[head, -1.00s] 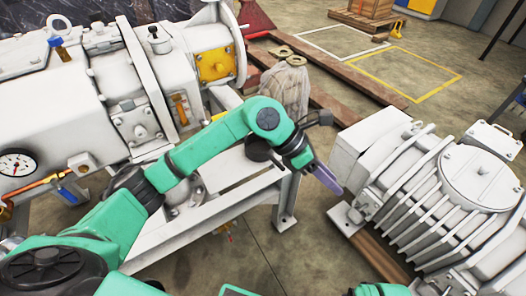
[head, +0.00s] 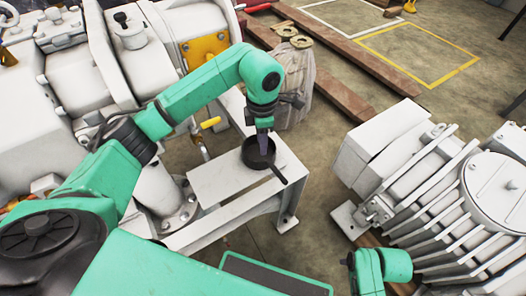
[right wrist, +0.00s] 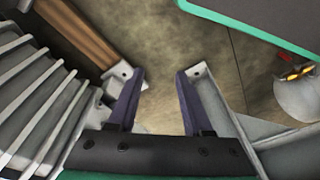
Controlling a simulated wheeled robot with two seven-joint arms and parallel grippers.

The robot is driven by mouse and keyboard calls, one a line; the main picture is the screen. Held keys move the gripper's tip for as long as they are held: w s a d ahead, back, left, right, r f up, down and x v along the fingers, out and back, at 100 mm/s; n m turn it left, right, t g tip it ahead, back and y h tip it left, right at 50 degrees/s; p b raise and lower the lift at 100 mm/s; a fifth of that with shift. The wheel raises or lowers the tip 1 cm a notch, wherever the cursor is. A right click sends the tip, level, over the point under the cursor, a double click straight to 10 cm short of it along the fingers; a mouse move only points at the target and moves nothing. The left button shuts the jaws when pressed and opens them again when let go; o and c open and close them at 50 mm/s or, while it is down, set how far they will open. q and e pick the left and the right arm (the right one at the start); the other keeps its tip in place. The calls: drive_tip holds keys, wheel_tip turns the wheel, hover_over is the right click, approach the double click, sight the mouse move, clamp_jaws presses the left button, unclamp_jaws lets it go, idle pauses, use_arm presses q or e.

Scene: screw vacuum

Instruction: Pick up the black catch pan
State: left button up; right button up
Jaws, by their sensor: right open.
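The black catch pan (head: 252,161) is a small round pan with a short handle. It sits on the white metal stand (head: 215,185) in the middle of the head view, its handle pointing to the lower right. My left gripper (head: 262,150) points down over the pan, its purple fingers overlapping the pan's inside. The fingers show edge-on, so their gap and any contact are hidden. My right gripper (right wrist: 157,72) is open and empty in the right wrist view, its two purple fingers apart above the floor. The pan is not visible there.
White vacuum machinery (head: 105,70) fills the left, with a yellow-handled valve (head: 210,123) near the stand. A wrapped bundle (head: 298,85) stands behind the gripper. A white finned motor (head: 440,190) is at the right. Bare floor lies between stand and motor.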

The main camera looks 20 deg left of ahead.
sight(262, 162)
use_arm(q)
drive_tip(key=f, duration=0.3)
drive_tip(key=f+b, duration=0.1)
drive_tip(key=f, duration=0.2)
drive_tip(key=f+b, duration=0.1)
drive_tip(key=f, duration=0.3)
drive_tip(key=shift+s, duration=0.25)
drive_tip(key=shift+a+f, duration=0.1)
drive_tip(key=shift+f, duration=0.35)
clamp_jaws()
use_arm(e)
drive_tip(key=r, duration=0.5)
drive_tip(key=shift+s+a+r, duration=0.1)
drive_tip(key=shift+a+r, duration=0.15)
drive_tip(key=shift+a, duration=0.05)
use_arm(q)
drive_tip(key=shift+r, duration=0.1)
